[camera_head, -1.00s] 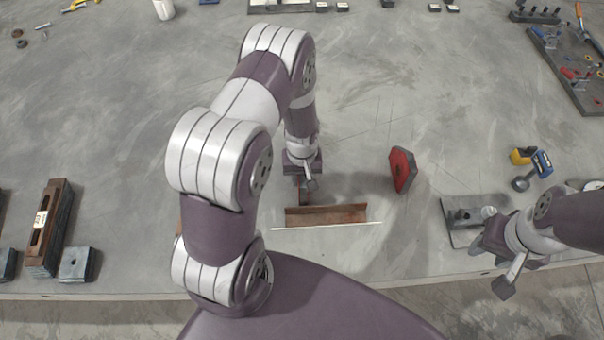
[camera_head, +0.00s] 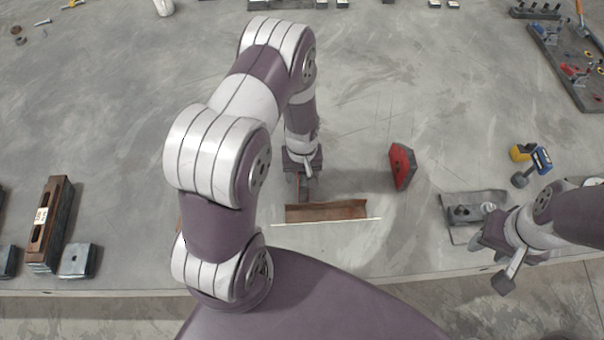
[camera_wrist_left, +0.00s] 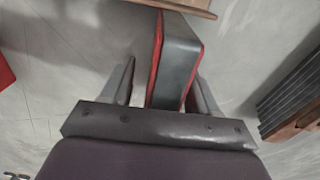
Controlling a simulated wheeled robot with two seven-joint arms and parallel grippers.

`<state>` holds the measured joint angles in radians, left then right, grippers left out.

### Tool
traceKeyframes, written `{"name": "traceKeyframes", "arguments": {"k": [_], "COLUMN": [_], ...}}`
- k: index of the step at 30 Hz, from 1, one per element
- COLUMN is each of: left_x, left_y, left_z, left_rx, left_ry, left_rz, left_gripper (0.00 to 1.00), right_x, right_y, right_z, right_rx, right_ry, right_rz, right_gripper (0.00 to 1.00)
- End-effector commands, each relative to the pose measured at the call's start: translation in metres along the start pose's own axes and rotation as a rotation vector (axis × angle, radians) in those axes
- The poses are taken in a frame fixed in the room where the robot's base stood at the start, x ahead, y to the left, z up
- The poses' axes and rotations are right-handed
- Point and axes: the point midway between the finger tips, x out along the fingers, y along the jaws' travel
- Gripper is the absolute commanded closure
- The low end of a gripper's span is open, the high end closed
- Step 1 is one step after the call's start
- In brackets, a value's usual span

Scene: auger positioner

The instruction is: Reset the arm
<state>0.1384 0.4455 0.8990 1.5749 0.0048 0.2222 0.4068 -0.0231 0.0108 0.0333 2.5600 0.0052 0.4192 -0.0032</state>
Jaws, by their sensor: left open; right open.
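My left gripper (camera_head: 305,190) hangs over the table just behind the rusty angle piece, pointing down. In the left wrist view its two fingers (camera_wrist_left: 163,90) stand apart, with a grey block with red edges (camera_wrist_left: 178,62) between them. Gaps show on both sides of the block, so the fingers do not appear closed on it. In the head view this block is mostly hidden by the gripper. My right gripper (camera_head: 491,263) is open and empty at the table's front edge on the right, in front of a grey plate with a fitting (camera_head: 470,208).
A rusty angle piece (camera_head: 326,211) lies near the table's front. A red and grey block (camera_head: 402,166) stands to its right. Dark steel bars (camera_head: 50,225) and a small block (camera_head: 78,261) lie at left. A yellow and blue tool (camera_head: 532,161) lies at right. The table's middle is clear.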

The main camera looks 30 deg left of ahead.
Motion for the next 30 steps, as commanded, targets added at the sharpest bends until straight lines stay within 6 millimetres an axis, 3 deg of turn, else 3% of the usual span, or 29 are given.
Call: {"name": "traceKeyframes", "arguments": {"k": [12, 17, 24, 26, 30], "left_x": [-0.098, -0.112, -0.113, -0.112, -0.152], "left_y": [0.0, 0.0, 0.0, -0.007, -0.012], "left_z": [0.0, 0.001, 0.001, 0.016, 0.055], "left_rx": [0.0, 0.0, 0.033, 0.114, 0.342], "left_ry": [0.002, 0.0, 0.001, -0.028, -0.016], "left_rz": [0.001, 0.0, 0.0, -0.01, -0.004], "left_gripper": [0.4, 0.4, 0.4, 0.4, 0.4], "right_x": [0.0, 0.0, 0.0, 0.0, 0.0], "right_y": [0.0, 0.0, 0.0, 0.0, 0.0], "right_z": [0.0, 0.0, 0.0, 0.0, 0.0], "right_rx": [0.0, 0.0, 0.0, 0.0, 0.0], "right_ry": [0.0, 0.0, 0.0, 0.0, 0.0], "right_rz": [0.0, 0.0, 0.0, 0.0, 0.0], "right_gripper": [0.57, 0.57, 0.57, 0.57, 0.57]}}
